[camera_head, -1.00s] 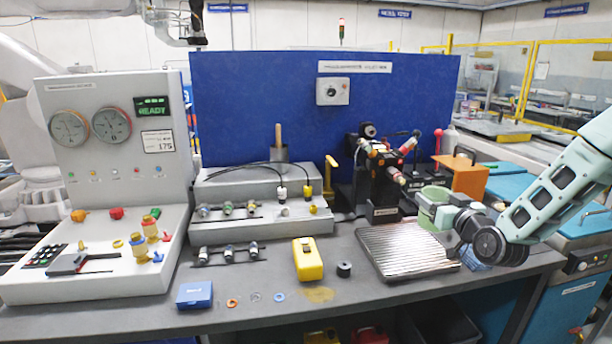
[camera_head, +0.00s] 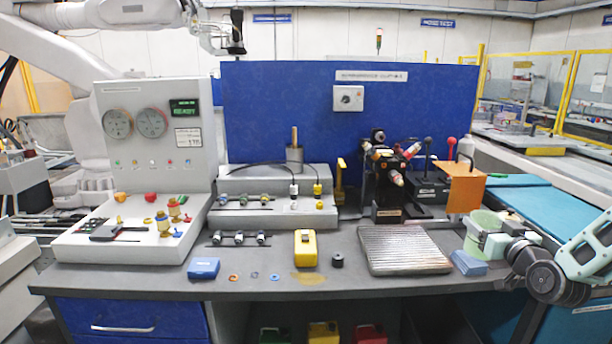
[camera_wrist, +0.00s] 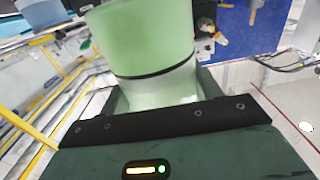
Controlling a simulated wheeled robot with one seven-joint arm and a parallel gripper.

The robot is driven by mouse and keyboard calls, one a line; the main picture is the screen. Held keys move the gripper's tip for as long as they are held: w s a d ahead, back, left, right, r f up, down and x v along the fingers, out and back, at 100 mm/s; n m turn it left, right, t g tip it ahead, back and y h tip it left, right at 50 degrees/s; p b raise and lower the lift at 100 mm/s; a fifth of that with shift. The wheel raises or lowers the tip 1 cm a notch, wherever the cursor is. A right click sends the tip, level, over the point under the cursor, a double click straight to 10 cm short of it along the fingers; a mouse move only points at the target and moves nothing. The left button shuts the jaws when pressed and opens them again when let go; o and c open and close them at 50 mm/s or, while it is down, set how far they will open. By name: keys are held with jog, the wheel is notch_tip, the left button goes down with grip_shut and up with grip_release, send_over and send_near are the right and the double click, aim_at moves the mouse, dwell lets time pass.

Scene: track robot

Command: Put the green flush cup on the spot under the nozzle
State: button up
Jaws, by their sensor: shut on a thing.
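The green flush cup (camera_head: 483,230) is in my gripper (camera_head: 498,240) at the right of the head view, near the right end of the bench. In the wrist view the cup (camera_wrist: 146,45) fills the upper middle, with a dark band around it, and my gripper (camera_wrist: 155,108) is shut on it. The black fixture with the nozzle parts (camera_head: 388,170) stands at the back of the bench, left of the cup. A ribbed metal tray (camera_head: 403,250) lies in front of it. I cannot make out the marked spot under the nozzle.
An orange panel (camera_head: 466,194) stands behind the cup. A blue block (camera_head: 468,263) lies between the ribbed tray and my gripper. A yellow device (camera_head: 308,248) and a small black cylinder (camera_head: 338,261) stand left of the tray. A blue box (camera_head: 204,268) is farther left.

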jog(key=shift+s+f, duration=0.25)
jog(key=shift+f, duration=0.25)
jog(key=s+a+f, duration=0.5)
jog(key=s+f, duration=0.4)
jog(key=f, duration=0.2)
jog(key=s+a+f, duration=0.5)
jog(key=s+f, duration=0.4)
jog(key=f, duration=0.2)
jog(key=shift+f+m+h, duration=0.2)
jog(key=shift+m+h, duration=0.1)
jog(key=shift+w+a+r, duration=0.1)
jog(key=shift+w+a, duration=0.05)
jog(key=shift+w, duration=0.05)
